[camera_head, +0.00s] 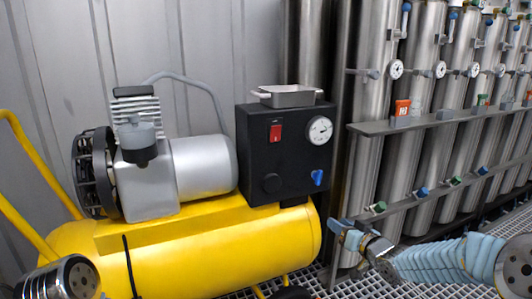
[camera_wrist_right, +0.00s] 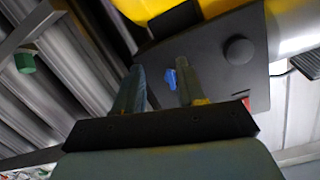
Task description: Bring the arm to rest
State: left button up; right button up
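My right arm comes in from the lower right of the head view with a pale blue segmented link. Its gripper (camera_head: 345,232) is in front of the steel vessels, right of and below the black control box (camera_head: 290,150). In the right wrist view the two fingers of this gripper (camera_wrist_right: 158,78) stand apart with nothing held between them. The box's blue knob (camera_wrist_right: 170,79) shows beyond the fingers, and also in the head view (camera_head: 317,177). A piece of my left arm shows at the bottom left; its gripper is out of view.
A yellow compressor tank (camera_head: 215,255) with a grey motor (camera_head: 200,165) stands at the left. The box carries a red switch (camera_head: 275,132), a gauge (camera_head: 320,130) and a metal tray (camera_head: 288,96) on top. Steel vessels (camera_head: 425,70) with rails line the right.

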jog(key=s+a+f+m+g+p, duration=0.1)
jog(key=s+a+f+g, duration=0.15)
jog(key=f, duration=0.35)
jog(key=s+a+f+m+g+p, duration=0.1)
jog(key=s+a+f+g, duration=0.15)
jog(key=f, duration=0.45)
jog(key=s+a+f+g+p, duration=0.1)
jog(key=s+a+f+g, duration=0.2)
jog(key=s, duration=0.6)
jog(key=s+a+f+g+p, duration=0.2)
jog(key=s+a+f+g, duration=0.1)
jog(key=s+f, duration=0.4)
jog(key=s+a+f+g+h+p, duration=0.1)
jog(key=s+a+f+g, duration=0.2)
jog(key=s, duration=1)
notch_tip(320, 180, down, 3)
jog(key=shift+s+r+m+g+p, duration=0.1)
jog(key=shift+s+m+g+p, duration=0.1)
jog(key=shift+m+g+p, duration=0.15)
